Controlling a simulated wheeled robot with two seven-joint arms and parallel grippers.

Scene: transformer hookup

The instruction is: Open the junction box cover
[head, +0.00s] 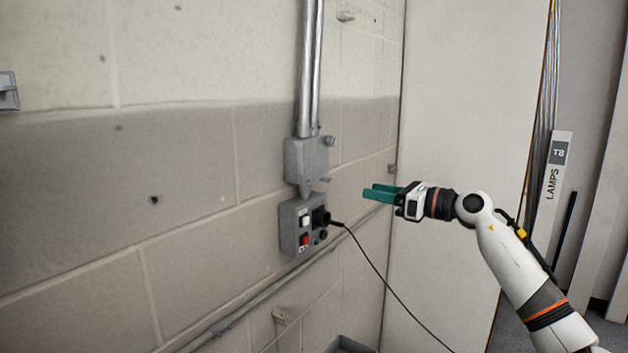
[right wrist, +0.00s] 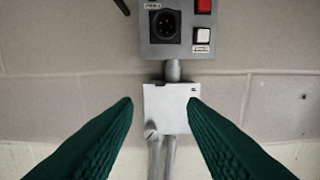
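The junction box (head: 307,160) is a grey metal box on the block wall, with its cover closed over the front. A knob-like screw sticks out at its upper right and a smaller one at its lower right. In the right wrist view the junction box (right wrist: 170,106) shows upside down, in line with the gap between the fingers. My right gripper (head: 370,190), with green fingers, is open and empty, to the right of the box and apart from it. Its two fingertips (right wrist: 160,102) are spread in the wrist view. My left gripper is not in view.
Below the junction box is a grey control box (head: 290,232) with red and white buttons and a round black socket (right wrist: 165,25). Metal conduits (head: 311,70) run up the wall. A lamps carton (head: 552,180) stands right.

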